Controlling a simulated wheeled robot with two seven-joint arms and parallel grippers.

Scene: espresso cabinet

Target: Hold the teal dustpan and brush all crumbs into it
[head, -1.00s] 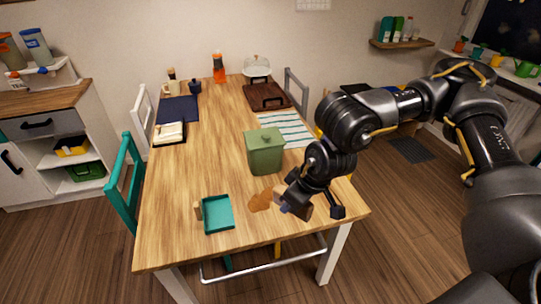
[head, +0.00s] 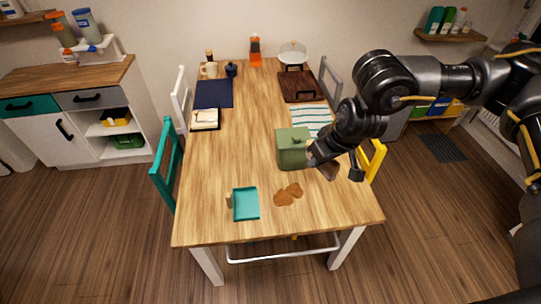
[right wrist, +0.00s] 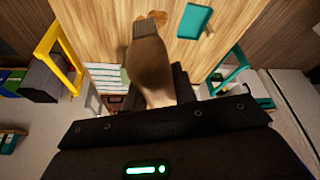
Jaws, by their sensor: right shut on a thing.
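The teal dustpan (head: 245,204) lies on the table near its front edge, its short wooden handle to the left. It also shows in the right wrist view (right wrist: 194,21). Brown crumb patches (head: 288,195) lie on the wood just right of the dustpan, apart from it. My right gripper (head: 330,168) is shut on a brush (right wrist: 150,62) with a wooden body and dark grey bristle end. It is beside the green bin, back and right of the crumbs; the brush is mostly hidden in the head view. My left gripper is not in view.
A teal chair (head: 167,165) and a yellow chair (head: 376,160) flank the table (head: 215,165). The wood left of the bin is clear.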

